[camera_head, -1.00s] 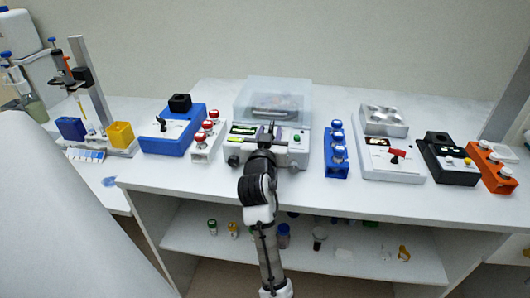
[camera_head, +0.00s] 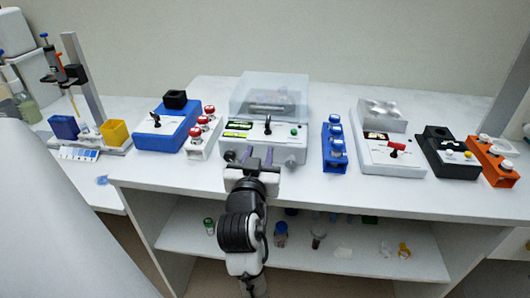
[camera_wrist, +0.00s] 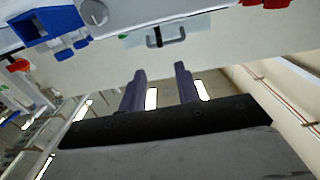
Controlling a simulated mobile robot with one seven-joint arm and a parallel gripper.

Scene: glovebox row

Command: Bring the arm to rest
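My gripper (camera_head: 256,156) is in front of the white device with the clear lid (camera_head: 270,98), near the bench's front edge. Its two fingers stand apart with nothing between them. In the wrist view my gripper (camera_wrist: 160,88) also shows two separate purple-grey fingers with a gap. My arm reaches up from the bottom of the head view, in front of the open shelf.
The white bench (camera_head: 205,180) carries a blue device (camera_head: 165,138), a white rack with red-capped vials (camera_head: 203,138), a blue rack (camera_head: 334,155), a white device with a red lever (camera_head: 390,160), a black device (camera_head: 448,160) and an orange rack (camera_head: 492,168). Small items stand on the lower shelf (camera_head: 180,232).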

